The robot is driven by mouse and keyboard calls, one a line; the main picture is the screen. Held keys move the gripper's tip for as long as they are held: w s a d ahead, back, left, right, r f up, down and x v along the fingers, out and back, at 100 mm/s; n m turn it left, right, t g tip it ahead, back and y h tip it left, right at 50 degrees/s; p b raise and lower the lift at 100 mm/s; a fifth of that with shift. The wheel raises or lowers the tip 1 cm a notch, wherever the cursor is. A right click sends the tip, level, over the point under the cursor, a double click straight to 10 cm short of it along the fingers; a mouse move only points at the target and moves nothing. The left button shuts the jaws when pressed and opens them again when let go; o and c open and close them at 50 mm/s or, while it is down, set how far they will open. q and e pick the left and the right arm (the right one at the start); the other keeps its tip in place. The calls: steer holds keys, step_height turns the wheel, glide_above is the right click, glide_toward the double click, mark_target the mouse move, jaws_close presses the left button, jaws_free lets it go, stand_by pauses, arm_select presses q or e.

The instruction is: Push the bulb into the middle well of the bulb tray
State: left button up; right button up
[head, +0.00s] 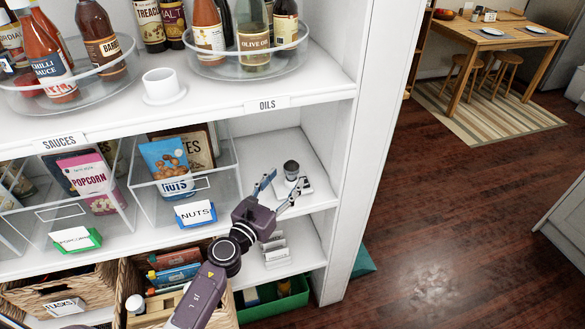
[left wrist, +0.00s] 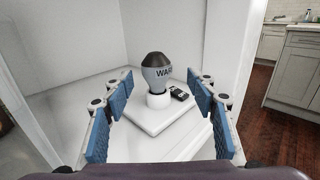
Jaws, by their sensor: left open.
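The bulb (head: 291,168) stands on the bulb tray (head: 306,185) on the middle shelf at the right. In the left wrist view the bulb (left wrist: 157,74) is grey with a dark top and partly readable lettering. It looks upright, with its lower end at a white round holder (left wrist: 158,100) on the white square tray (left wrist: 150,124). I cannot tell how deep it sits or which well this is. My left gripper (head: 284,184) is open in front of the bulb, its blue-padded fingers (left wrist: 164,88) apart on either side of the view. My right gripper is not in view.
A clear bin with a nuts bag (head: 167,167) stands left of the tray. The shelf's white side wall (head: 360,130) is close on the right. A shelf with an oils label (head: 267,104) is above. A small dark item (left wrist: 179,94) lies beside the bulb.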

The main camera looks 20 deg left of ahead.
mark_target(288, 172)
arm_select(q)
steer(key=shift+w+d+r, duration=0.1)
steer(key=shift+w+d, duration=0.05)
steer(key=shift+w, duration=1.2)
steer(key=shift+w+d, duration=0.1)
steer(key=shift+w, duration=1.2)
steer(key=c, duration=1.1)
steer(key=shift+r, duration=0.2)
